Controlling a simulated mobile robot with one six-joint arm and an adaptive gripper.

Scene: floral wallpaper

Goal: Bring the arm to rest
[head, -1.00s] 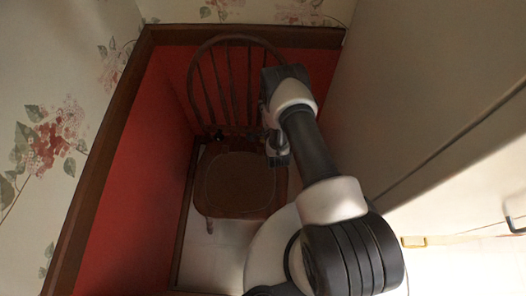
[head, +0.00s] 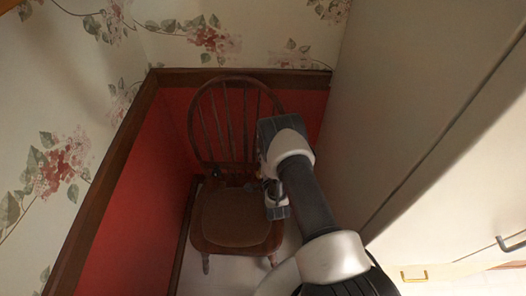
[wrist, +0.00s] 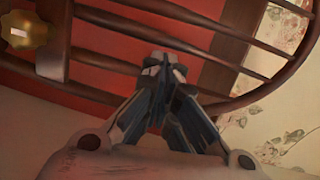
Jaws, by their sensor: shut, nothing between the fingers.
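My arm reaches up from the bottom of the head view and bends down at its wrist (head: 276,195), beside the right edge of a wooden chair (head: 232,218). In the wrist view my gripper (wrist: 165,66) is shut and empty, its fingers together in front of the chair's back spindles (wrist: 110,62). I cannot tell if the fingertips touch the chair. In the head view the fingers are too small and dark to make out clearly.
The chair stands in a corner between a red lower wall (head: 135,205) with a dark wood rail and a tall pale cabinet (head: 400,100) at right. Floral wallpaper is above the rail. A gold knob (wrist: 24,30) shows in the wrist view. A little pale floor shows by the chair.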

